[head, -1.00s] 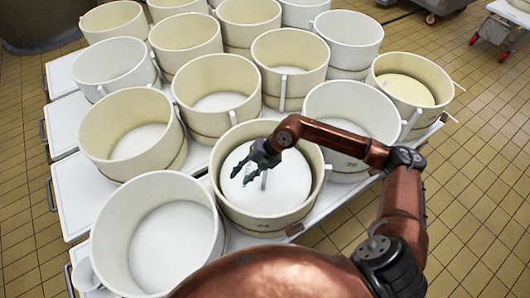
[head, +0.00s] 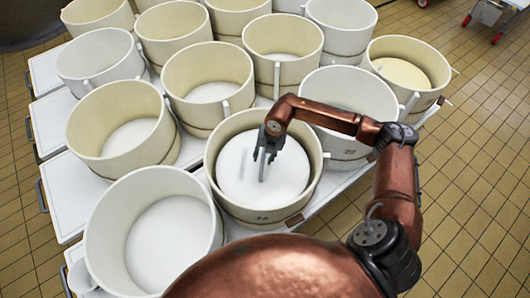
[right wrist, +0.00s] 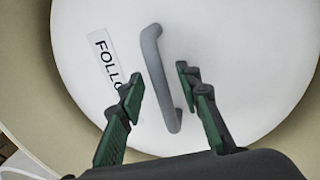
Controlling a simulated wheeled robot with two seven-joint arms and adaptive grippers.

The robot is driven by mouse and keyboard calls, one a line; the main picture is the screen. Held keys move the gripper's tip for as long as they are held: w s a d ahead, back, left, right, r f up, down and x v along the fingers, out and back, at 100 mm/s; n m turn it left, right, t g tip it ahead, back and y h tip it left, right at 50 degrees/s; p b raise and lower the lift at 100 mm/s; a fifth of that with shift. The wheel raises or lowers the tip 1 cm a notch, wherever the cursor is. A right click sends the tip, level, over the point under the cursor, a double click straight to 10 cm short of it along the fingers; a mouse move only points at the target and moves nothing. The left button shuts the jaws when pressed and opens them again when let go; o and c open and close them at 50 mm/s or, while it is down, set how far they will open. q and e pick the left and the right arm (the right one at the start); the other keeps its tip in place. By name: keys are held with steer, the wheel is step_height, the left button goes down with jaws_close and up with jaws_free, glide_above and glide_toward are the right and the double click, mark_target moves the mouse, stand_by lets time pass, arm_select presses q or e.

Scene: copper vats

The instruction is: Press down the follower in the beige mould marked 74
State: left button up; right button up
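The beige mould (head: 318,166) stands at the front of the table; its dark mark is small but looks like 74. Inside it lies the follower (head: 288,178), a round white disc with a grey bar handle. The disc sits below the mould's rim. My right gripper (head: 266,156) is over the disc, pointing down at the handle. In the right wrist view the handle (right wrist: 153,60) shows between the open fingers of my right gripper (right wrist: 158,84), which look apart from it. A label reading "FOLLO" (right wrist: 106,62) is partly hidden by a finger. My left gripper is not in view.
Several beige and white moulds crowd around, including a white one (head: 102,225) at front left and a beige one (head: 76,128) behind it. Another beige mould (head: 440,58) at the right holds a pale disc. Tiled floor (head: 475,190) is clear at the right.

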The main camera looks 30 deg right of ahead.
steer(key=shift+f, duration=0.4)
jaws_close()
stand_by(0.9)
steer(key=shift+s+f, duration=0.2)
steer(key=shift+f, duration=0.15)
stand_by(1.1)
steer(key=shift+a+r, duration=0.1)
steer(key=shift+r, duration=0.05)
stand_by(0.4)
